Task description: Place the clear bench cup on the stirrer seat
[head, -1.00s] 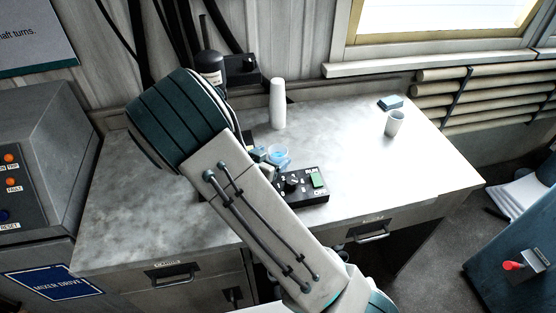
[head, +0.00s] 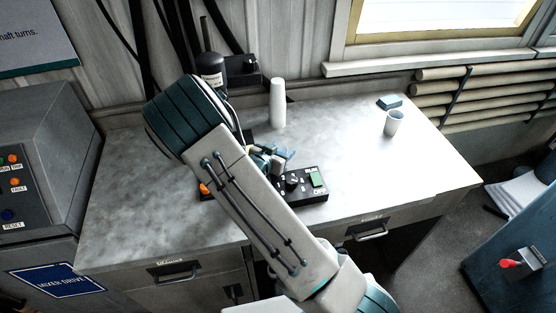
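My gripper (head: 275,158) is over the middle of the bench, behind and right of my forearm, and only partly shows. A blue-grey finger part is visible, but the gap between the fingers is not clear. I cannot make out the clear bench cup now; it may be hidden by my arm or gripper. The stirrer's dark motor head (head: 212,66) stands at the back of the bench. Its seat is hidden behind my arm. The black control box (head: 302,186) with knobs and a green switch sits just in front of my gripper.
A tall white cup stack (head: 277,103) stands behind my gripper. A white cup (head: 394,122) and a small teal block (head: 390,102) are at the right. A small orange part (head: 204,188) shows left of my forearm.

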